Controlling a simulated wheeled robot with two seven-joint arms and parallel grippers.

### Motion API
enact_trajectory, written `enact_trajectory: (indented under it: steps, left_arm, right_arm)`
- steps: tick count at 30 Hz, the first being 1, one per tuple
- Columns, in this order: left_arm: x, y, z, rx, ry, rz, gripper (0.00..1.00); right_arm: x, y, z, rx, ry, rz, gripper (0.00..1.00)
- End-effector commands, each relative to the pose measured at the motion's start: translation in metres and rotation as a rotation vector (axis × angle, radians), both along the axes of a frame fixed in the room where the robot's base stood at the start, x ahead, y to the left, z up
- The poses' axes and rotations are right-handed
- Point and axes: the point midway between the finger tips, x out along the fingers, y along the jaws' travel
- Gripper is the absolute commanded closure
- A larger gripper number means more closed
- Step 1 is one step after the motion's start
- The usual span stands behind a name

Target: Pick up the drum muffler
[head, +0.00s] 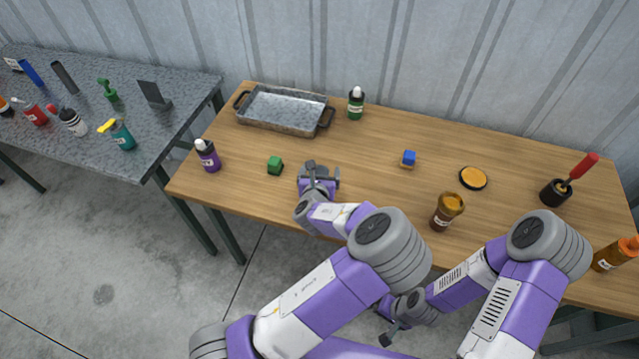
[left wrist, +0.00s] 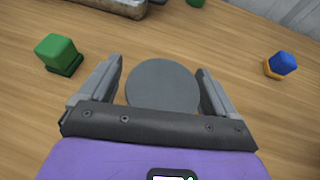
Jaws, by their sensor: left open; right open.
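The drum muffler, a grey round-topped piece (left wrist: 163,88), stands on the wooden table between the two fingers of my open left gripper (left wrist: 160,85) in the left wrist view. A gap shows on its left side; its right edge is close to the right finger. In the head view my left gripper (head: 319,180) is low over the table's front part, and it largely hides the muffler there. My right gripper (head: 393,330) is open and apart from it, below the table's front edge in the picture.
A green block (head: 275,166) lies left of my left gripper, and a blue and orange block (head: 408,158) lies to its right. A metal tray (head: 283,111) and a green bottle (head: 356,103) stand behind. A purple bottle (head: 208,156) and a brown jar (head: 447,211) flank the area.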

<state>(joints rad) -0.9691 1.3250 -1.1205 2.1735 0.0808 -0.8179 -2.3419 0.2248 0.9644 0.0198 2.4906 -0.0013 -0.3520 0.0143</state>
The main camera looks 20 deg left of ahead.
Motion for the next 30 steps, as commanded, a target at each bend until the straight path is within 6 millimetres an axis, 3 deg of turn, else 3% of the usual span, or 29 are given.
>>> enact_trajectory:
  steps: [3,14,23,30]
  left_arm:
    - [0.000,0.000,0.000,0.000,0.000,0.000,0.12]
    - [0.000,0.000,0.001,-0.001,-0.001,0.000,0.65]
    - [0.000,-0.001,0.009,-0.001,-0.002,-0.001,0.65]
    - [0.000,-0.001,0.056,-0.003,-0.005,-0.001,0.65]
  right_arm:
    - [0.000,0.000,0.000,0.000,0.000,0.000,0.00]
    - [0.000,0.000,0.000,0.000,0.000,0.000,0.00]
    - [0.000,0.000,0.002,0.000,0.000,0.000,0.00]
    - [0.000,0.000,0.014,0.000,0.000,0.000,0.00]
